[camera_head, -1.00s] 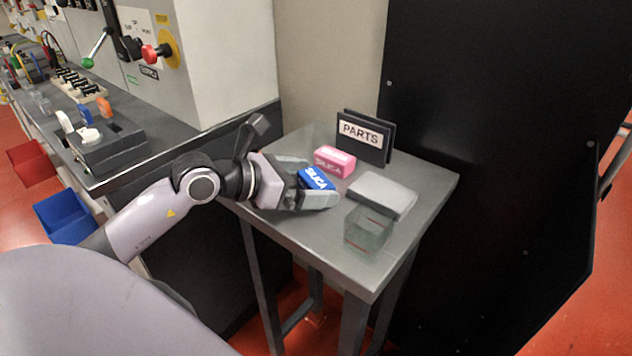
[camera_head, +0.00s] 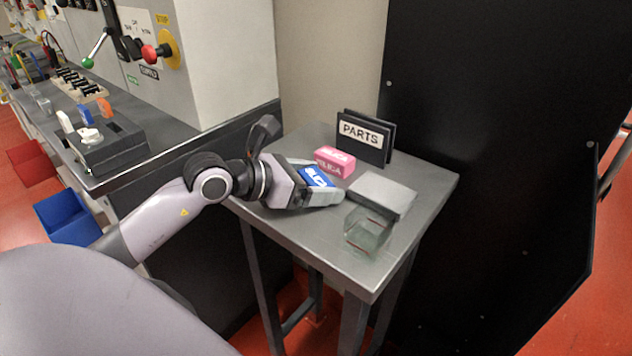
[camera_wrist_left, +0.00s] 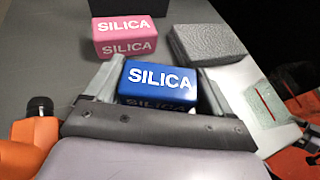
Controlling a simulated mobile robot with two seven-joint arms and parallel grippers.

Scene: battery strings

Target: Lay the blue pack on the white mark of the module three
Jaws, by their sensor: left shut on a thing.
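The blue pack (camera_head: 316,176), lettered SILICA, is between the fingers of my left gripper (camera_head: 318,188) over the small grey table. In the left wrist view the blue pack (camera_wrist_left: 158,84) fills the space between the two fingers, one on each side of it. My left gripper is shut on it. I cannot tell whether the pack still touches the table. Module three and its white mark cannot be made out in these views. My right gripper is not in view.
A pink SILICA pack (camera_head: 334,162) sits just behind the blue one. A grey foam block (camera_head: 382,193) and a clear box (camera_head: 368,230) are to the right. A PARTS holder (camera_head: 362,137) stands behind. A grey bench (camera_head: 150,150) is at left.

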